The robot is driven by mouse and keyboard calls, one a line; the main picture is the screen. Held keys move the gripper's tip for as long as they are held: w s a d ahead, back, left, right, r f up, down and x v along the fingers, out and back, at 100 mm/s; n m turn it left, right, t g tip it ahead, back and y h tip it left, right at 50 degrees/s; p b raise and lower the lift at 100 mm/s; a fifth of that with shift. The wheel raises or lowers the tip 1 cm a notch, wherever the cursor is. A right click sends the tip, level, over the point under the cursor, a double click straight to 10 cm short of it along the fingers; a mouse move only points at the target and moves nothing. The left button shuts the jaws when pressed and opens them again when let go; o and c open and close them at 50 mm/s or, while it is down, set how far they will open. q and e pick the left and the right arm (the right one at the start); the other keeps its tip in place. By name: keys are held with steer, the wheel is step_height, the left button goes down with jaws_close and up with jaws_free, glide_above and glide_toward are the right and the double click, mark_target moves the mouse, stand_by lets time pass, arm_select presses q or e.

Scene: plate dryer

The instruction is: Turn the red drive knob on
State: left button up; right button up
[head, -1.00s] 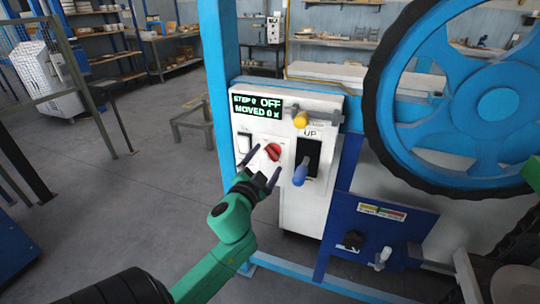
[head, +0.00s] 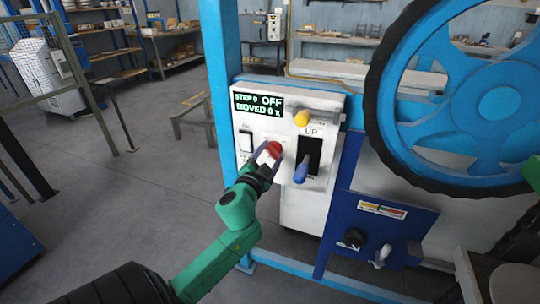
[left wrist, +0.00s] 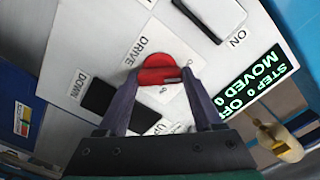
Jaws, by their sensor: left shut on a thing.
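The red drive knob (head: 273,149) sits on the white control panel (head: 243,175), below the green-lettered display (head: 258,104) that reads OFF. My left gripper (head: 267,153) is at the knob, its two fingers on either side. In the left wrist view the red knob (left wrist: 163,75) lies between the fingertips (left wrist: 160,77), which are shut on it. The label DRIVE shows beside it. The fingers hide part of the knob's edges in the head view. My right gripper is not in view.
A blue-handled lever (head: 301,170) marked UP is close to the right of the knob. A white rocker switch (head: 246,142) is to the left, and a yellow knob (head: 301,118) is above. A large blue wheel (head: 490,100) stands at right.

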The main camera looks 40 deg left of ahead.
arm_select(q)
steer(key=m+p, duration=0.1)
steer(key=m, duration=0.3)
steer(key=m+p, duration=0.1)
steer(key=m, duration=0.3)
steer(key=shift+m+p, duration=0.3)
steer(key=m+p, duration=0.1)
steer(key=m, duration=0.3)
steer(key=shift+m, duration=0.3)
steer(key=m+p, duration=0.1)
steer(key=m, duration=0.3)
steer(key=shift+f, duration=0.1)
steer(key=shift+m, duration=0.3)
steer(key=o, duration=1.4)
steer(key=shift+c, duration=0.2)
